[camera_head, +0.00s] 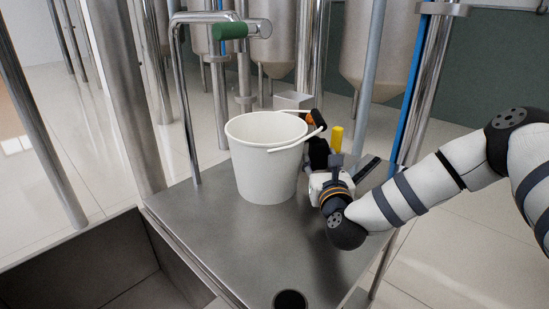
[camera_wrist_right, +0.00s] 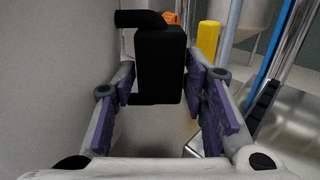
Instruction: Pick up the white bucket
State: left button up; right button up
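The white bucket (camera_head: 267,160) stands upright on the steel platform (camera_head: 225,235). Its white bail (camera_head: 298,143) hangs over the right side of the rim. A black upright handle (camera_wrist_right: 160,62) appears to join the bucket's right side. In the right wrist view, the bucket wall (camera_wrist_right: 65,75) fills the left side. My right gripper (camera_wrist_right: 160,85) is beside the bucket, with its purple-padded fingers apart on either side of the black handle. I see no clear grip on it. In the head view the right gripper (camera_head: 319,160) partly hides this area. My left gripper is out of view.
A yellow post (camera_head: 336,139) stands just behind my right gripper. A bent steel pipe with a green grip (camera_head: 229,31) rises behind the bucket. An open steel basin (camera_head: 100,265) lies at front left. The platform's front has a dark round hole (camera_head: 290,300) but is otherwise clear.

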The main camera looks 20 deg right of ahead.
jog(key=shift+w+d, duration=0.1)
jog(key=shift+w, duration=0.15)
grip_shut()
